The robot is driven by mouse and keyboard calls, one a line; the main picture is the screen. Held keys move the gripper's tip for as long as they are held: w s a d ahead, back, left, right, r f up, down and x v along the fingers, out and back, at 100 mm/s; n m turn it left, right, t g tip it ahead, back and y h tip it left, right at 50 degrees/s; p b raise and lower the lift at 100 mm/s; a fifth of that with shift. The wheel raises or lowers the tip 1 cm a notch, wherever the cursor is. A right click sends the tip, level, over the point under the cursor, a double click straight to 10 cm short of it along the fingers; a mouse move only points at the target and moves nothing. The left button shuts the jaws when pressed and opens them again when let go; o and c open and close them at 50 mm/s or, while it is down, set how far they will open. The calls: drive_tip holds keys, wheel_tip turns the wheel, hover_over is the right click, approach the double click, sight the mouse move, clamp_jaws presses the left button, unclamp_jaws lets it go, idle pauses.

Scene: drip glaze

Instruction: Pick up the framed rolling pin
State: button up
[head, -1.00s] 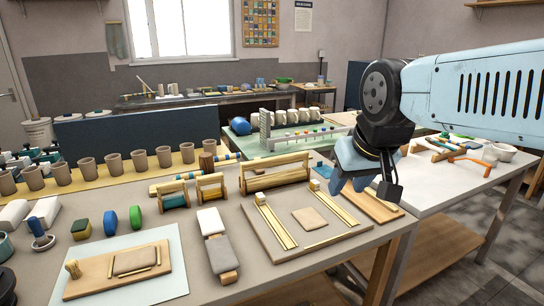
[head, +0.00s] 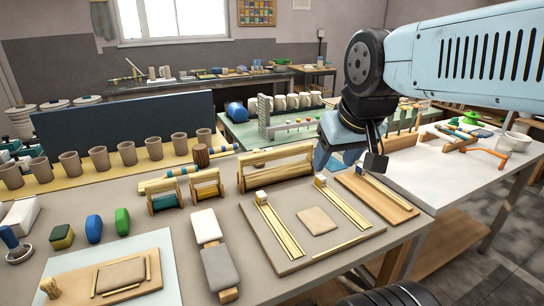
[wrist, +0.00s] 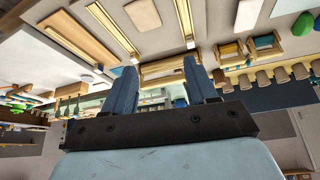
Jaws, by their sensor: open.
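The framed rolling pin (head: 276,168), a long wooden roller in a pale wooden frame, lies on the grey worktable (head: 150,203) near its middle. My gripper (head: 325,158) is just to its right in the head view, above the table, with its fingers partly hidden. In the wrist view, which looks upside down, my gripper (wrist: 162,66) is open and empty. Part of a wooden frame, apparently the same framed pin (wrist: 168,69), shows beyond and between the fingers. The gripper appears apart from it.
Two smaller framed rollers (head: 164,198) (head: 206,186) stand left of the pin. A slab board with gold strips (head: 290,255) lies in front, with a wooden board (head: 375,197) to its right. Several brown cups (head: 127,153) line the back edge.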

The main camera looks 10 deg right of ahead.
drive_tip(key=w+r+n+g+h, duration=0.1)
drive_tip(key=w+r+n+g, duration=0.3)
drive_tip(key=w, duration=0.6)
drive_tip(key=n+g+h, duration=0.1)
drive_tip(key=n+h, duration=0.1)
drive_tip(key=n, duration=1.4)
hover_over(277, 150)
drive_tip(key=a, duration=0.3)
wheel_tip(277, 150, down, 12)
drive_tip(key=x, duration=0.8)
drive_tip(key=shift+w+d, duration=0.1)
drive_tip(key=shift+x, duration=2.7)
drive_tip(key=shift+s, duration=0.3)
drive_tip(key=shift+c, duration=0.2)
clamp_jaws()
